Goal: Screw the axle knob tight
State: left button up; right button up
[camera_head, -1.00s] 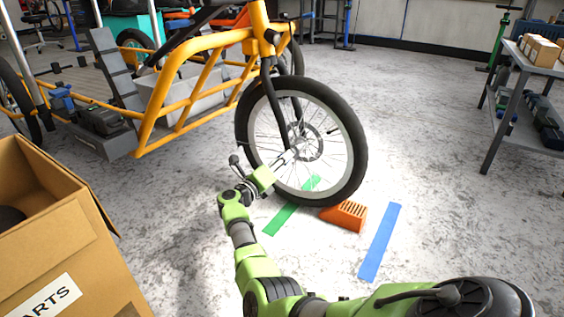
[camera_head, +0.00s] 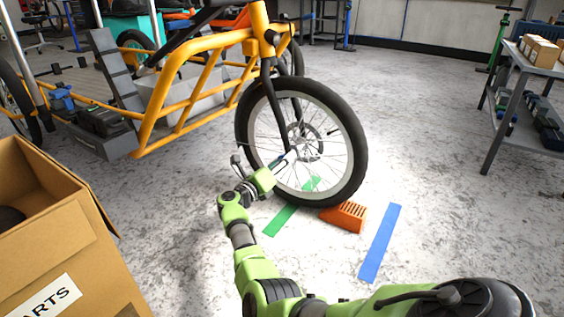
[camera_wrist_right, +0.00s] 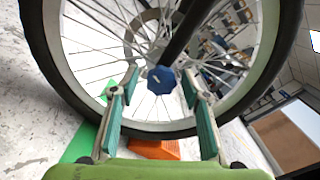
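The blue axle knob (camera_wrist_right: 161,80) is a faceted disc at the lower end of the dark fork (camera_wrist_right: 184,38) of the front wheel (camera_head: 349,174). My right gripper (camera_wrist_right: 159,100) is open in the right wrist view. Its two teal-padded fingers stand apart on either side of the knob, which shows just beyond or between the tips. I see a gap on both sides and cannot tell the exact depth. In the head view the right gripper (camera_head: 281,161) reaches the wheel's hub from the lower left. My left gripper is not in view.
An orange chock (camera_head: 346,217) sits by the tyre, near green (camera_head: 281,219) and blue (camera_head: 380,243) floor strips. The yellow bike frame (camera_head: 150,124) stands at left. A cardboard parts box (camera_head: 75,245) is at lower left, a grey shelf (camera_head: 510,90) at right. Floor between is clear.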

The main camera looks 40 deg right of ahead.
jog(key=shift+r, duration=0.1)
jog(key=v, duration=0.7)
jog(key=shift+a, duration=0.25)
jog(key=shift+s, duration=0.1)
